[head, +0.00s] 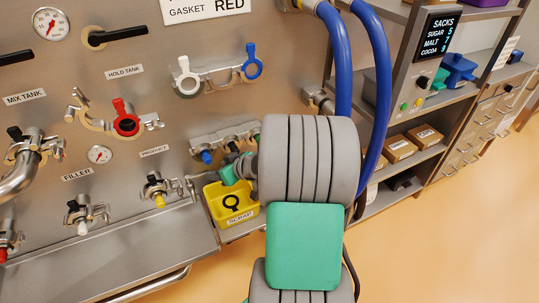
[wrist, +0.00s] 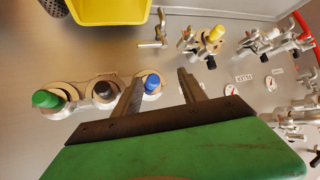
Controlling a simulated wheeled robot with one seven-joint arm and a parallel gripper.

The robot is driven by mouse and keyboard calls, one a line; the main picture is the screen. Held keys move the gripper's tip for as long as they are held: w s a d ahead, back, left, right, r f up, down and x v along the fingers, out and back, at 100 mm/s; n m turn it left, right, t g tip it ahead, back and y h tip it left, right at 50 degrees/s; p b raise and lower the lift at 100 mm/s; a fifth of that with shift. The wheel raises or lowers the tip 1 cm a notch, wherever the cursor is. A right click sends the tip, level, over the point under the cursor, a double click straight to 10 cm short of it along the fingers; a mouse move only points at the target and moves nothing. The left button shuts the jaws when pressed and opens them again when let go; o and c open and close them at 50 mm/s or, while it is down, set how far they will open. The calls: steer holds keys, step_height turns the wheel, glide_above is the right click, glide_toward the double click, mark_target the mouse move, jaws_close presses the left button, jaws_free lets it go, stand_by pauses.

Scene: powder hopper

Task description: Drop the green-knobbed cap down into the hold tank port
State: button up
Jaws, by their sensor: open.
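The green-knobbed cap (wrist: 47,98) sits at the left end of a row in the wrist view. A black-knobbed cap (wrist: 103,91) and a blue-knobbed cap (wrist: 152,83) are beside it. My gripper (wrist: 159,77) is open, its fingers either side of the blue knob in the picture; I see no contact. In the head view the blue (head: 206,157) and black (head: 230,143) knobs show, while my arm obscures the row's right part. The hold tank port (head: 126,122), with a red gasket and a clamp, is on the panel below its "HOLD TANK" label (head: 124,72).
A yellow scrap bin (head: 222,215) sits below the cap row, close to my gripper; it also shows in the wrist view (wrist: 108,12). Blue hoses (head: 378,90) hang at the right, beside my arm.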

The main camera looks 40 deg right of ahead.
steer(key=s+d+f+m+t+h, duration=0.1)
steer(key=d+m+t+h, duration=0.1)
steer(key=d, duration=0.7)
steer(key=m+t+h, duration=0.2)
steer(key=m+h, duration=0.1)
steer(key=h, duration=0.1)
glide_toward(253, 134)
steer(key=s+d+f, duration=0.1)
steer(key=s+f, duration=0.1)
steer(key=s, duration=0.1)
steer(key=shift+n, duration=0.3)
steer(key=x, duration=0.3)
steer(key=b+x, duration=0.1)
steer(key=x, duration=0.4)
steer(key=shift+w+f+b, duration=0.35)
steer(key=shift+b, duration=0.05)
steer(key=shift+w+d, duration=0.15)
steer(key=shift+w, duration=0.25)
steer(key=shift+r, duration=0.1)
steer(key=shift+c, duration=0.2)
jaws_close()
